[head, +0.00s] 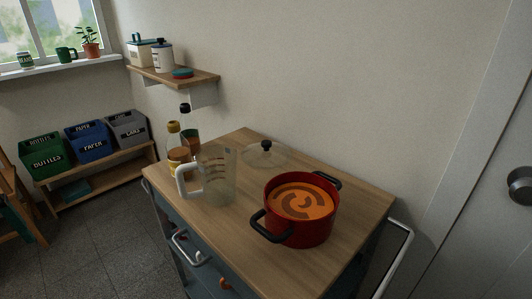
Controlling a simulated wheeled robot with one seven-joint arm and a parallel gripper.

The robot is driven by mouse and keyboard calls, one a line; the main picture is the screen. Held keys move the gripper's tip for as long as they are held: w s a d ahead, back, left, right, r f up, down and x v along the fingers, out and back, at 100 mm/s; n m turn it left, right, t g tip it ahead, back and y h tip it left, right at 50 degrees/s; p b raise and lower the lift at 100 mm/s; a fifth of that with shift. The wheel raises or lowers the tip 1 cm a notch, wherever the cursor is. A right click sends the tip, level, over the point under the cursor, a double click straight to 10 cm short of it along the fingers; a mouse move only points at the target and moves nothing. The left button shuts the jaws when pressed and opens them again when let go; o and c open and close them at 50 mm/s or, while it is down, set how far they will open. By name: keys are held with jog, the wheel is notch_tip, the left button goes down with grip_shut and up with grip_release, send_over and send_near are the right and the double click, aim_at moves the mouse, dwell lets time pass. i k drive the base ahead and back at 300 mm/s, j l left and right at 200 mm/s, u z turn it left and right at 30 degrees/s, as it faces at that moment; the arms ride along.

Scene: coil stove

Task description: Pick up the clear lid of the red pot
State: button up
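The clear lid (264,157) lies on the wooden top of a cart, towards its back edge. It is see-through with a dark knob (266,147) on top. The red pot (300,226) stands uncovered in front of the lid and to its right. It has two black handles and holds orange soup with a darker swirl. The lid and pot are apart. My gripper is not in view.
A clear measuring jug (217,176) stands just left of the lid. Several bottles (190,139) and jars stand at the cart's back left. The wooden top (349,206) is bare right of the pot. A wall shelf (202,82) hangs behind.

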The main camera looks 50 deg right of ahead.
aim_at(265, 155)
jog(key=z, duration=0.6)
jog(key=i+j+z, duration=0.6)
jog(key=j+z, duration=0.35)
jog(key=i+j, duration=0.15)
jog(key=j, duration=0.25)
jog(key=i+j+z, duration=0.1)
jog(key=j, duration=0.25)
jog(key=i+j, duration=0.25)
jog(key=j, duration=0.15)
jog(key=i+l, duration=0.1)
jog(key=l, duration=0.25)
jog(key=i+l, duration=0.1)
jog(key=l, duration=0.25)
